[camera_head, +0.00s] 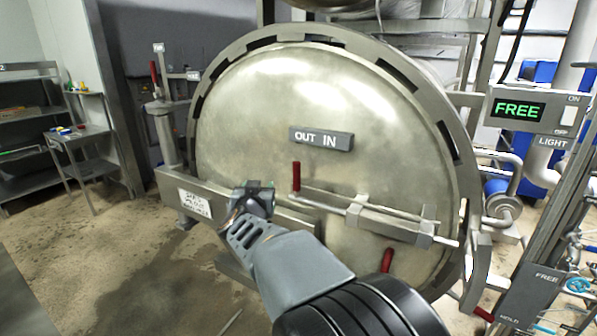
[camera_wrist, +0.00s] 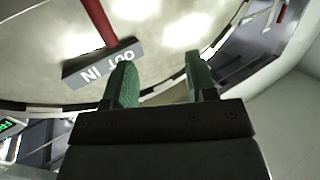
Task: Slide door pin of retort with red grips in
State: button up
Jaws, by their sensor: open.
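The retort door (camera_head: 270,105) is a large round metal disc, closed in its toothed ring. A grey "OUT IN" label block (camera_head: 321,139) is on it. Below it the door pin (camera_head: 350,208) is a thin rod in brackets, with an upright red grip (camera_head: 296,176) at its left end. A second red grip (camera_head: 387,260) shows lower right. My gripper (camera_head: 262,190) is in front of the door, left of the upright red grip. In the wrist view, its green fingertips (camera_wrist: 158,72) are apart with nothing between them; the red grip (camera_wrist: 98,22) and label (camera_wrist: 98,67) lie to their left.
A horizontal bar with a white sign (camera_head: 195,203) crosses the door's lower left. A "FREE" display (camera_head: 518,109) and pipes stand on the right. Steel shelves (camera_head: 30,115) stand at left. The floor in front at left is clear.

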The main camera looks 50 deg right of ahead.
aim_at(296, 170)
jog(key=d+m+g+h, duration=0.1)
jog(key=d, duration=0.4)
jog(key=w+d+m+g+h, duration=0.1)
jog(key=d, duration=0.5)
jog(key=w+d+m+g+h, duration=0.1)
jog(key=d+g, duration=0.1)
jog(key=d, duration=0.4)
jog(key=shift+w+d+r+h, duration=0.1)
jog(key=shift+w+d+h, duration=0.1)
jog(key=shift+w+h, duration=0.1)
jog(key=shift+c, duration=0.4)
grip_shut()
jog(key=shift+s, duration=0.15)
